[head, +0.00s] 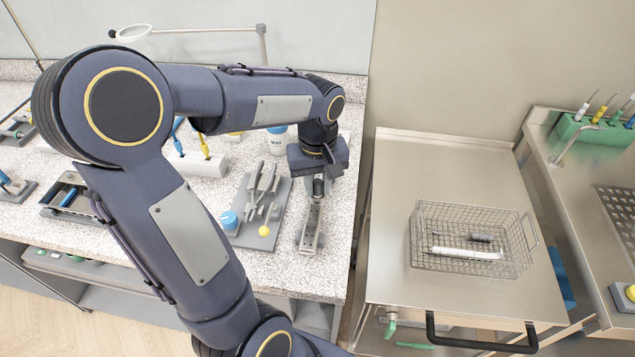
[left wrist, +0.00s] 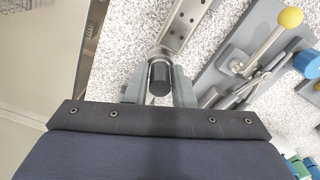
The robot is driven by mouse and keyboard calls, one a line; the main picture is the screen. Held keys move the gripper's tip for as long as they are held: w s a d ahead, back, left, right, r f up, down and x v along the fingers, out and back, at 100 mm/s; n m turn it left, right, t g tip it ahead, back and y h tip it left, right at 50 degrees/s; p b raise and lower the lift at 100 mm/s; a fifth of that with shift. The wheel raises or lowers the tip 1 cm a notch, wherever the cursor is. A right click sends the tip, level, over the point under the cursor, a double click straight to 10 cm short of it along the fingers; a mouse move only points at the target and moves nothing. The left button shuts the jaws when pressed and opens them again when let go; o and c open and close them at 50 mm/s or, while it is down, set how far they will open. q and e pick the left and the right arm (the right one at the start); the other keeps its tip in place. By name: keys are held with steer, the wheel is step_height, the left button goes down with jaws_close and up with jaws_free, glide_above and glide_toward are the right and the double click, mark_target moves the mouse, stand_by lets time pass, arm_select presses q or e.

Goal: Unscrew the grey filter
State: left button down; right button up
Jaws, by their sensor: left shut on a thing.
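The grey filter (head: 318,187) looks like the short dark grey cylinder at the upper end of a metal holder with holes (head: 310,228) on the speckled worktop. My left gripper (head: 319,181) points down over it, shut on its sides. In the left wrist view the filter's dark round end (left wrist: 159,77) sits between the two grey fingers, and the holder (left wrist: 186,22) runs away beyond it. I cannot tell how far the filter is seated in the holder. My right gripper is in neither view.
A grey lever fixture with a yellow knob (head: 264,230) stands just left of the holder. A steel trolley (head: 390,270) on the right carries a wire basket (head: 420,262) with a white handpiece (head: 466,253) and a dark cylinder (head: 482,237) in it. A gap separates worktop and trolley.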

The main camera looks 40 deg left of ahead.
arm_select(q)
steer(key=n, duration=0.3)
steer(key=shift+n, duration=1.7)
steer(key=shift+n, duration=1.7)
steer(key=n, duration=0.3)
steer(key=shift+w, duration=0.1)
steer(key=c, duration=1.4)
jaws_free()
steer(key=shift+c, duration=0.2)
